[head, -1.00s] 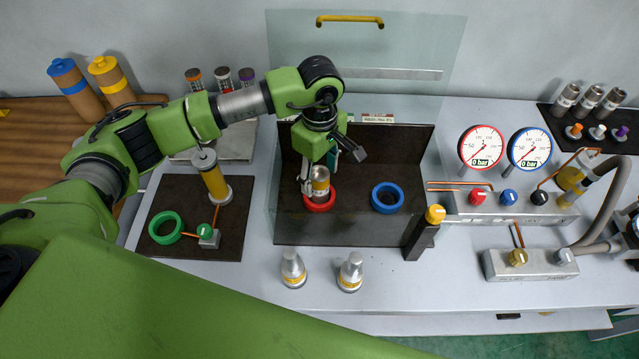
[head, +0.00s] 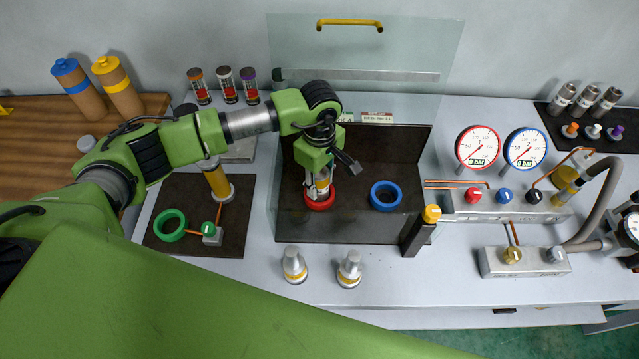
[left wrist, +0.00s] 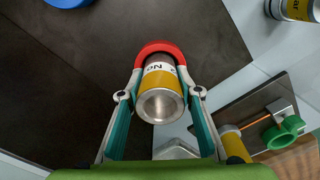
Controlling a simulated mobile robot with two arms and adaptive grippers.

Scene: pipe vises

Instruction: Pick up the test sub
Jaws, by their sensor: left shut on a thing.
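The test sub is a metal cylinder with a yellow band and a white label (left wrist: 160,92). It stands in the red ring (head: 320,201) on the dark board, and in the head view (head: 322,187) it is partly covered by my gripper. My left gripper (head: 318,185) comes down from above with its fingers on both sides of the sub. The left wrist view shows the fingers (left wrist: 160,95) closed against the sub's sides, with its open metal end facing the camera. The red ring also shows behind it (left wrist: 158,47). My right gripper is not in view.
An empty blue ring (head: 386,196) lies right of the red one. A glass panel (head: 365,45) with a yellow handle stands behind. Two metal fittings (head: 294,264) and (head: 349,268) stand in front. A yellow-knobbed post (head: 420,232) and gauges (head: 479,147) are to the right.

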